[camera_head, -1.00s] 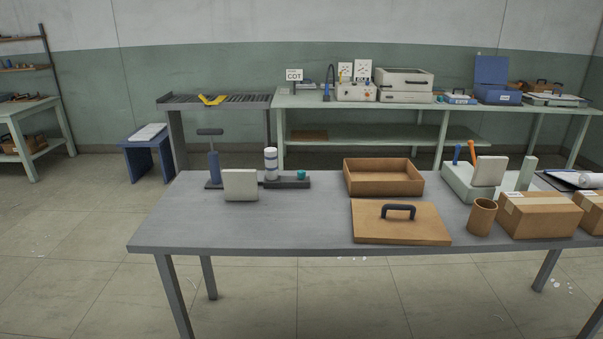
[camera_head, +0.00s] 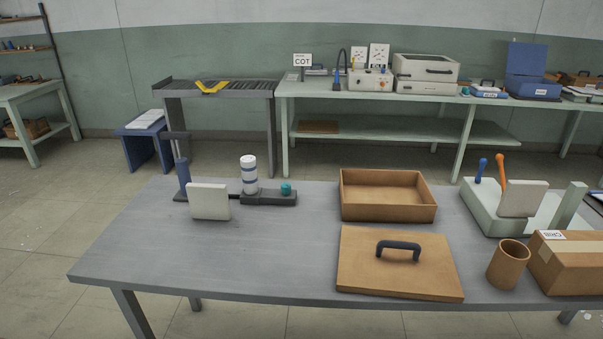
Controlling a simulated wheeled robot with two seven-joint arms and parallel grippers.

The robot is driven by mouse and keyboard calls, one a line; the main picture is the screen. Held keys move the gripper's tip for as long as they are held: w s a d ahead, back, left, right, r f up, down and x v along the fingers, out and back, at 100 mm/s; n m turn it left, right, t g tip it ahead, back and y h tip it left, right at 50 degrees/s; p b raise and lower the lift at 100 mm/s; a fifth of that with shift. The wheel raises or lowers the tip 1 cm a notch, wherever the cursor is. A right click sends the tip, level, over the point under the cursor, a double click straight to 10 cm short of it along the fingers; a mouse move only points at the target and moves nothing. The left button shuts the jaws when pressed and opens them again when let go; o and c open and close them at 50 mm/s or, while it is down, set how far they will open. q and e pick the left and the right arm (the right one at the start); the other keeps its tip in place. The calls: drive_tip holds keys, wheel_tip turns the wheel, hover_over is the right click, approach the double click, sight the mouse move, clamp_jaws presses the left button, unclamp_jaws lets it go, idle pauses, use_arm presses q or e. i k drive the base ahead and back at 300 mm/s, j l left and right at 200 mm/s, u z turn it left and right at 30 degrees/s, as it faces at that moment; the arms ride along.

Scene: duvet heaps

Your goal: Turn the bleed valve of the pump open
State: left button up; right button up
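The pump stands at the back left of the grey table. Neither of my grippers is in view.
On the grey table (camera_head: 240,262) are an open brown box (camera_head: 388,215), a brown lid with a dark handle (camera_head: 398,275), a brown cup (camera_head: 508,264), a taped carton (camera_head: 570,262) and a pale fixture with blue and orange levers (camera_head: 481,205). The table's front left is clear.

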sight(285, 187)
drive_tip(key=i+l, duration=0.6)
drive_tip(key=i, duration=0.15)
